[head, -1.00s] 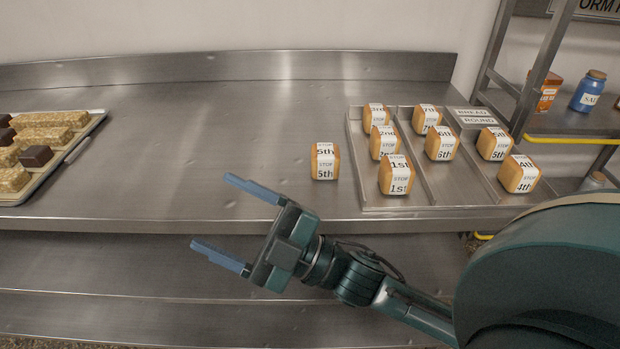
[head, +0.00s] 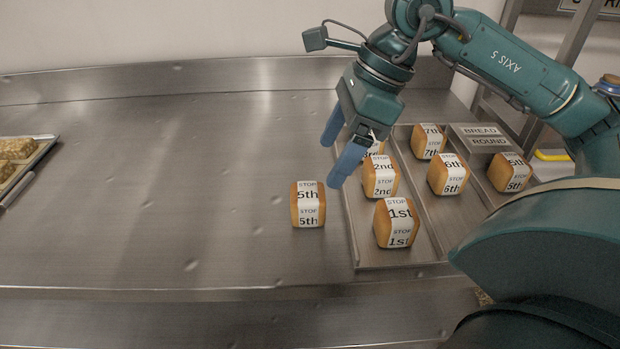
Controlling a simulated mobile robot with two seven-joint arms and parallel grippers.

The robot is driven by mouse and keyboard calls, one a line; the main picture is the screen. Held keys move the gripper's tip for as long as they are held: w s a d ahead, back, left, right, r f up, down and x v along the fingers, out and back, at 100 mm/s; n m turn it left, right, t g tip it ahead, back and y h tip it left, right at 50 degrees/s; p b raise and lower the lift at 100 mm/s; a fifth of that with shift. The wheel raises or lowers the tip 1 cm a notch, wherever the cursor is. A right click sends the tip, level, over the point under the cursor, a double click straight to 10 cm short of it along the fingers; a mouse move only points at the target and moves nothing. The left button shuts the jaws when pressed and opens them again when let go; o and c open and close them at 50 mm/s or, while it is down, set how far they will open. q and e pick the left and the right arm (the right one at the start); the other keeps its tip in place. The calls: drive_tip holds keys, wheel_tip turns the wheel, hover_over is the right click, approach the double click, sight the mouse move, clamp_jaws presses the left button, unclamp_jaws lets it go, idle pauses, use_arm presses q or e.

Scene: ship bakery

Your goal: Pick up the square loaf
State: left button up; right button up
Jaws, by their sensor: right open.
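A square loaf (head: 308,205) with a white band reading "STOP 5th" stands alone on the steel counter, just left of the tray. My right gripper (head: 334,163) comes in from the upper right with its two blue fingers pointing down and to the left. The fingers are apart with nothing between them. They show just above and right of the loaf in the picture, apart from it. The gripper partly hides the loaf marked "3rd" in the tray. My left gripper is out of view.
A steel tray (head: 368,258) with divided lanes holds several similar banded loaves, including "1st" (head: 397,223) and "2nd" (head: 380,176). A tray of pastries (head: 40,152) is at the far left. The counter's middle is clear. A rack stands at the right.

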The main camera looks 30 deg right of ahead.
sight(309, 191)
drive_tip(key=x, duration=0.4)
drive_tip(key=w+d+b+x, duration=0.1)
drive_tip(key=x, duration=0.1)
drive_tip(key=shift+f, duration=0.4)
drive_tip(key=shift+x, duration=2.95)
drive_tip(key=shift+w, duration=0.15)
drive_tip(key=shift+c, duration=0.4)
drive_tip(key=shift+r, duration=0.1)
drive_tip(key=c, duration=1)
